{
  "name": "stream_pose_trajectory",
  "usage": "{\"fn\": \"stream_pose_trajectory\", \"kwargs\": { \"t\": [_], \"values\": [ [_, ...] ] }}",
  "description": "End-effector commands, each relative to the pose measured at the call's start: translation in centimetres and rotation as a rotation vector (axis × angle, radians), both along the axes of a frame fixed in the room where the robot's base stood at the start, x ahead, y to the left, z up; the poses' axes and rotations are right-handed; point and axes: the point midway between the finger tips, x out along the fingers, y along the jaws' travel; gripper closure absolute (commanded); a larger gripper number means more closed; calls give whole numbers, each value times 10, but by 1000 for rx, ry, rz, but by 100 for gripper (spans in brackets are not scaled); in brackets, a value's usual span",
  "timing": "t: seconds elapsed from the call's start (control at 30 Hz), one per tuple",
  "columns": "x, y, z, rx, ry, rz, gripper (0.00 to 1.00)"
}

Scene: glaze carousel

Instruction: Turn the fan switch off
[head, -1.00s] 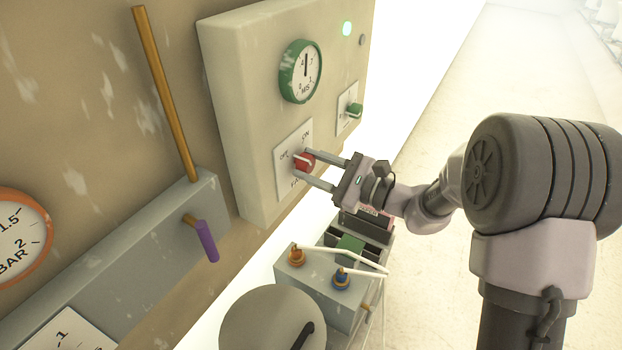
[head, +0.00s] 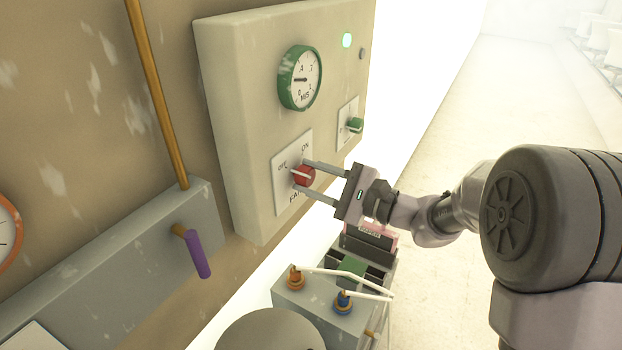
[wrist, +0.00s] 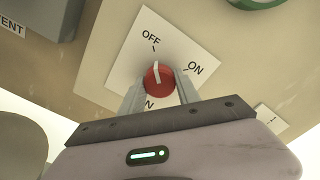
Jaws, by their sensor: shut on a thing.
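The fan switch is a red round knob (head: 304,176) with a white pointer line, on a white plate (head: 281,190) marked OFF, ON and FAN. The knob also shows in the wrist view (wrist: 160,80), where its white line points up toward the OFF mark and away from the ON mark. My gripper (head: 299,177) is shut on the knob, one finger on each side. In the wrist view my gripper (wrist: 160,92) reaches over the lower part of the plate and hides part of the FAN label.
The beige panel (head: 238,120) also carries a green-rimmed gauge (head: 300,78), a lit green lamp (head: 347,40) and a green knob (head: 355,125). A purple-handled lever (head: 197,254) is at left. A grey box with orange and blue valves (head: 316,290) stands below my gripper.

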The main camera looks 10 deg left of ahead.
Motion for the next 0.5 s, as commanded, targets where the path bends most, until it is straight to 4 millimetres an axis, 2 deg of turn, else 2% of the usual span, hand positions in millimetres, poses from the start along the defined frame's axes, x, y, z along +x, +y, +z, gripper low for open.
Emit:
{"fn": "stream_pose_trajectory", "kwargs": {
  "t": [0.13,0.17,0.23,0.5],
  "values": [
    [0,0,-1,-3,1,1,100],
    [0,0,-1,-3,1,1,56],
    [0,0,-1,-2,1,1,42],
    [0,0,0,-1,0,0,40]
  ]
}}
